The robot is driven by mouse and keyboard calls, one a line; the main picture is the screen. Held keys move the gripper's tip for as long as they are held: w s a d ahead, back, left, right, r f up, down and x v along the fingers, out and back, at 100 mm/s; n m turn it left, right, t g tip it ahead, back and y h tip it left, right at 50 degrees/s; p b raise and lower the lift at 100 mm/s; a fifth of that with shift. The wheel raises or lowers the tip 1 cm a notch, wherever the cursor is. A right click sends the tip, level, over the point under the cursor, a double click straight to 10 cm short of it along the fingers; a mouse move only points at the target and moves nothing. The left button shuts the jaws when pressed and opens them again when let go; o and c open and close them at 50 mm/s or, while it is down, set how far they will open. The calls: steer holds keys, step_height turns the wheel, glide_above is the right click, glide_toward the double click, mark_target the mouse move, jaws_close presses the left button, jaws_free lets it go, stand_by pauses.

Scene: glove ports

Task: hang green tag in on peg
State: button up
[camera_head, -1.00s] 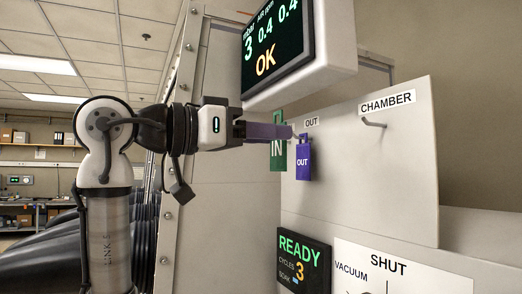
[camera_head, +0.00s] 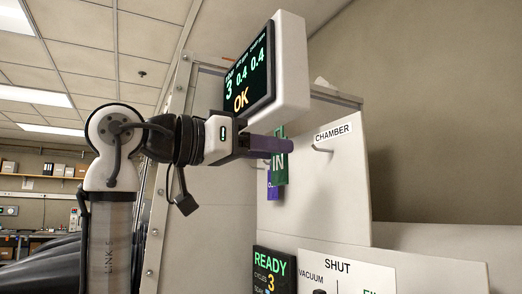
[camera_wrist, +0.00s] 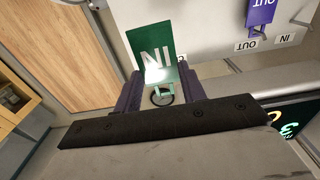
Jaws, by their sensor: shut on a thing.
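The green IN tag (camera_head: 279,168) hangs below the fingertips of my gripper (camera_head: 284,145), which is shut on its top part. In the wrist view the tag (camera_wrist: 152,42) shows between the two fingers, with a ring near its held end. The tag is in front of the white board (camera_head: 345,180) and partly covers the purple OUT tag (camera_head: 273,191). The CHAMBER peg (camera_head: 321,149) is bare, just right of my fingertips. In the wrist view the IN label (camera_wrist: 284,38) sits beside the OUT label (camera_wrist: 247,45). I cannot tell whether the green tag touches a peg.
A monitor (camera_head: 249,75) in a white housing hangs close above my gripper. A READY display (camera_head: 272,268) and a SHUT panel (camera_head: 345,268) are below the board. The purple tag (camera_wrist: 262,14) hangs near the OUT label.

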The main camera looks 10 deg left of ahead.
steer(key=b+x, duration=0.2)
steer(key=x, duration=0.5)
steer(key=shift+f, duration=0.4)
steer(key=shift+w+d+f, duration=0.1)
steer(key=shift+w+d, duration=0.2)
steer(key=shift+d, duration=0.1)
steer(key=c, duration=0.4)
steer(key=shift+w+d+f, duration=0.35)
steer(key=shift+d, duration=0.25)
steer(key=shift+a, duration=0.15)
steer(key=o, duration=1.4)
steer(key=shift+s+a, duration=0.1)
steer(key=shift+s, duration=0.05)
steer(key=b+v, duration=0.1)
steer(key=v, duration=1.2)
steer(key=shift+s+a+b, duration=0.2)
steer(key=shift+a+b, duration=0.05)
steer(key=shift+b, duration=0.05)
